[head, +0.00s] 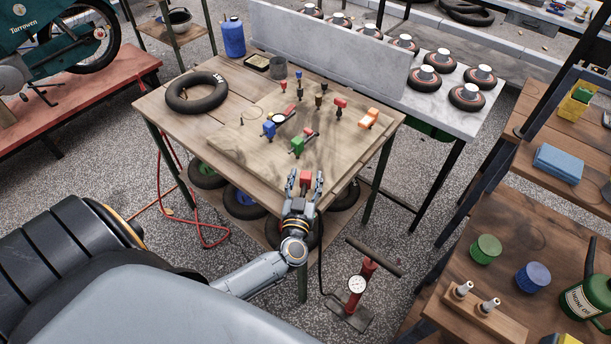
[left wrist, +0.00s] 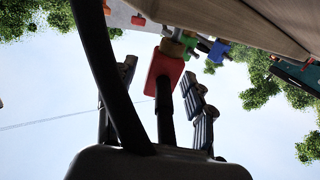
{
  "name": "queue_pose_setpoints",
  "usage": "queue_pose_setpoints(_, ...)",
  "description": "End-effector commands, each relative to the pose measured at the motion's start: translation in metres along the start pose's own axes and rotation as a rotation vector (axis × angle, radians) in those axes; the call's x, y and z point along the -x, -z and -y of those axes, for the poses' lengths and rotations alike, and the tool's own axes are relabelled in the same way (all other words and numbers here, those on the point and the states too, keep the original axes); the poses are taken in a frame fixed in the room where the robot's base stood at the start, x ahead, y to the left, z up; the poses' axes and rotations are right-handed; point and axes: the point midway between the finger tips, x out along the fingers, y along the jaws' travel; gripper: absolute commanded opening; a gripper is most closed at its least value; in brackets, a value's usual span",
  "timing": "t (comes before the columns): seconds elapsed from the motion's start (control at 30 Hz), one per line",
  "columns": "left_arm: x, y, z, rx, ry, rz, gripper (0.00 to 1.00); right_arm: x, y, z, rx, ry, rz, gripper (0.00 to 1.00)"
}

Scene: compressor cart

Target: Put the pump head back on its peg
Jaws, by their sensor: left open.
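A red pump head (head: 305,177) is at the front edge of the wooden table, between the fingertips of my left gripper (head: 305,181). In the left wrist view the red block (left wrist: 163,75) has a black stem below it. The open fingers (left wrist: 160,100) stand on either side of it with sky showing between, so they do not clasp it. A black hose runs down from near the gripper to a red floor pump (head: 361,285) with a round gauge. I cannot make out clearly which peg belongs to the pump head. My right gripper is out of view.
The table's board (head: 328,145) holds several small coloured fittings, including a blue one (head: 269,128) and a green one (head: 297,146). A black tyre (head: 197,92) lies at the table's left. A side table (head: 480,210) stands at the right.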

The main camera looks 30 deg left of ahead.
Motion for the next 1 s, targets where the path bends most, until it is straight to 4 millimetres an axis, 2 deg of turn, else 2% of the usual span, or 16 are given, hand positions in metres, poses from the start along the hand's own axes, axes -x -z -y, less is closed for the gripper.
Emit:
queue_pose_setpoints(0.53, 0.1, -0.001, 0.0, 0.002, 0.0, 0.003, 0.53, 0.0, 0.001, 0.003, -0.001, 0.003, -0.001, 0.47)
queue_pose_setpoints(0.7, 0.115, 0.0, 0.0, 0.0, 0.001, 0.001, 0.53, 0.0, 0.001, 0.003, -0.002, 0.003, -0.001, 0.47)
queue_pose_setpoints(1.0, 0.117, 0.0, 0.0, 0.001, 0.0, -0.001, 0.53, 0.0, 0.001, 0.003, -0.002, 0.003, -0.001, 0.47)
